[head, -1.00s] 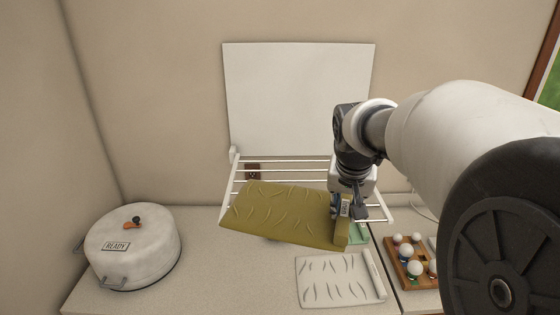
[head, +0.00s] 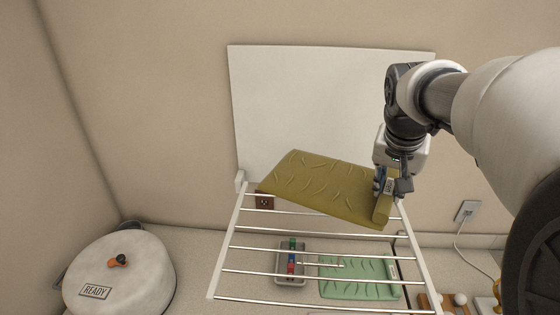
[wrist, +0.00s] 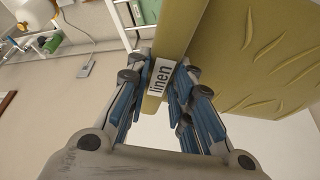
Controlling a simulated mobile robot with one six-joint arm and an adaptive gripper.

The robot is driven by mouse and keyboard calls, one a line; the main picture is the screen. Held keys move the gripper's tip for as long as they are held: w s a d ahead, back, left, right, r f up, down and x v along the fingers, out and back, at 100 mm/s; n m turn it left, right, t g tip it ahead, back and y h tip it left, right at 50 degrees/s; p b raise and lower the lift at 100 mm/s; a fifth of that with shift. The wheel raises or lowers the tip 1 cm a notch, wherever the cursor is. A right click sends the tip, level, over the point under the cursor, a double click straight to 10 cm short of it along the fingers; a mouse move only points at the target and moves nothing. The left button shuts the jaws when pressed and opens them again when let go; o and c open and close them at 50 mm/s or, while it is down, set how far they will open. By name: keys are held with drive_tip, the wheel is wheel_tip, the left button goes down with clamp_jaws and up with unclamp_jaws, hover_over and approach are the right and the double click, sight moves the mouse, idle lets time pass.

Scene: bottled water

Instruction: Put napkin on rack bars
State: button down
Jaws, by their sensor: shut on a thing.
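The olive napkin (head: 318,182) is a stiff, patterned slab with a thicker edge strip at its right end. It is held over the far part of the rack, in front of the white board. It also fills the right of the wrist view (wrist: 265,60), where a "linen" tag shows on its strip. My gripper (head: 388,182) is shut on the strip. The white rack (head: 230,245) has several metal bars running left to right. The napkin hides part of the far bars; whether it touches them I cannot tell.
A white board (head: 310,95) stands behind the rack. Below the bars are a green cloth-like piece (head: 360,285) and a grey tray (head: 291,280) with coloured blocks. A white lidded pot (head: 118,275) stands at left. A wall socket with cable (head: 467,211) is at right. The nearer bars are clear.

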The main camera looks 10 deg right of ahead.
wheel_tip(320, 180, down, 20)
drive_tip(key=shift+s+b, duration=0.15)
drive_tip(key=shift+b, duration=0.3)
drive_tip(key=shift+a, duration=0.1)
drive_tip(key=shift+f+b, duration=0.2)
drive_tip(key=shift+b, duration=0.2)
drive_tip(key=c, duration=1.4)
unclamp_jaws()
drive_tip(key=shift+r, duration=0.15)
